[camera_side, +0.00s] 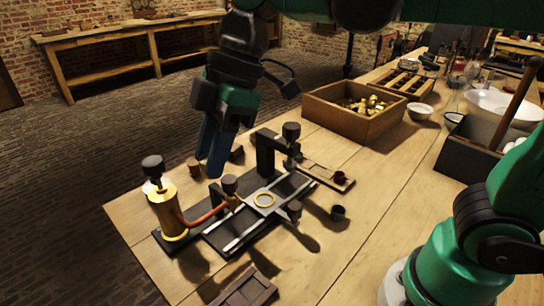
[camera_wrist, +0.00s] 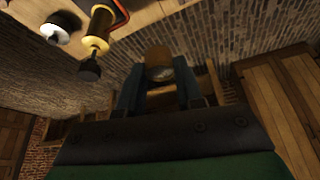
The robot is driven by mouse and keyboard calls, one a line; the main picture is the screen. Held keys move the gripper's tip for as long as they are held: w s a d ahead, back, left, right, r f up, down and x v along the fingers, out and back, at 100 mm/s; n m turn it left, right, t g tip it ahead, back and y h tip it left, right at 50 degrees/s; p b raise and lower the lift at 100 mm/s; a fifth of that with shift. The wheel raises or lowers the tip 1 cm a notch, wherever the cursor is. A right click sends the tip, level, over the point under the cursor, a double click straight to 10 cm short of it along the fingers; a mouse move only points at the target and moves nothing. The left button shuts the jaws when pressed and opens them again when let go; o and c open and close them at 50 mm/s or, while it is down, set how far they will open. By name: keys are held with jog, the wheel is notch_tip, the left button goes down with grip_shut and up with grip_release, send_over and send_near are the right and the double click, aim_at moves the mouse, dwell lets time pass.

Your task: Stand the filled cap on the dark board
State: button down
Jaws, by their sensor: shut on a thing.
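My gripper (camera_wrist: 160,80) is shut on a small brown cap (camera_wrist: 158,56) in the wrist view. A pale greyish filling shows at the cap's near opening, and one finger lies on each side. A dark board with recesses (camera_side: 247,290) lies at the table's front edge. Another dark narrow board (camera_side: 318,172) lies right of the black stand, with a small reddish cup on it. I cannot tell which board is meant.
A brass cylinder with a black knob (camera_side: 168,212) and a black railed base (camera_side: 228,236) with a brass ring fill the middle. A wooden box (camera_side: 350,125) stands behind.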

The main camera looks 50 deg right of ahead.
jog(key=s+a+f+n+g, duration=0.1)
jog(key=s+a+n+g, duration=0.2)
jog(key=s+a+n, duration=0.3)
send_over(222, 305)
jog(key=s, duration=0.1)
jog(key=shift+n, duration=0.3)
jog(key=f, duration=1.4)
jog(key=shift+s+a+f, duration=0.2)
jog(key=shift+a+f, duration=0.1)
jog(key=shift+a, duration=0.05)
jog(key=shift+f, duration=2.4)
jog(key=shift+f, duration=0.1)
jog(key=c, duration=0.6)
grip_release()
jog(key=shift+o, duration=0.2)
